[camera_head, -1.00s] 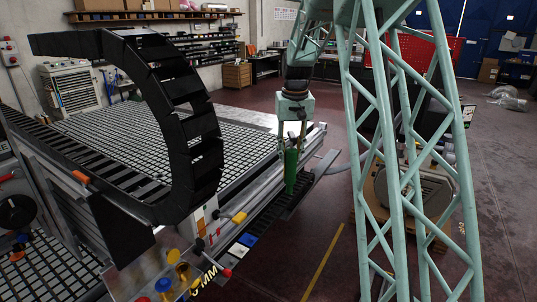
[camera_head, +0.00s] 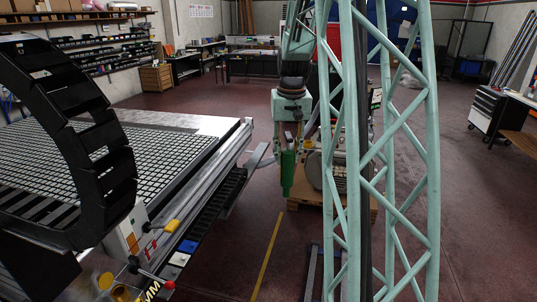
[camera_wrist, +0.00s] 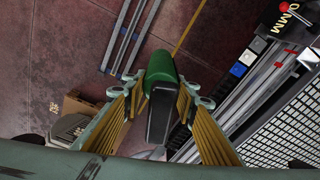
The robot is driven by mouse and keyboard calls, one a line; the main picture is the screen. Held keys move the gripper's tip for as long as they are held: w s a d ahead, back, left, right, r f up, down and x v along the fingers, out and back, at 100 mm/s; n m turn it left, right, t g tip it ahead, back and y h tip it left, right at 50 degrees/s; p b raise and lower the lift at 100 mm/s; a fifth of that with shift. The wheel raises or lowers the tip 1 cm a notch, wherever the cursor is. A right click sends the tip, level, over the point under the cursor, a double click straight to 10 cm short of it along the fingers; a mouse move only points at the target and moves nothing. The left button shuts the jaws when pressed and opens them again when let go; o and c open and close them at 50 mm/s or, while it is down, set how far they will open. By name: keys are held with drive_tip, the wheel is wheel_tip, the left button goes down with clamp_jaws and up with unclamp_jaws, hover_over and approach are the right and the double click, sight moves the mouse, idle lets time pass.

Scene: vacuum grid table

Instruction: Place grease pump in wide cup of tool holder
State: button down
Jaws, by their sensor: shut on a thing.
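A green grease pump (camera_head: 288,172) hangs upright below my gripper (camera_head: 288,136) in the head view, beside the grid table and over open floor. In the wrist view the pump's green body (camera_wrist: 162,66) and dark part (camera_wrist: 159,118) lie between the two yellow-ribbed fingers of my gripper (camera_wrist: 161,84), which is shut on it. Yellow round pieces (camera_head: 121,293) show at the lower left of the head view, cut by the frame edge; I cannot tell whether they belong to the tool holder. No wide cup is clearly visible.
The vacuum grid table (camera_head: 196,123) fills the left, with a side rail and a yellow handle (camera_head: 172,226) along its near edge. A grey machine on a wooden pallet (camera_head: 371,207) stands behind the pump.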

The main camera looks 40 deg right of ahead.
drive_tip(key=shift+s+d, duration=0.4)
drive_tip(key=shift+s, duration=0.4)
drive_tip(key=shift+s+d, duration=0.4)
drive_tip(key=shift+s, duration=0.35)
drive_tip(key=shift+a, duration=0.1)
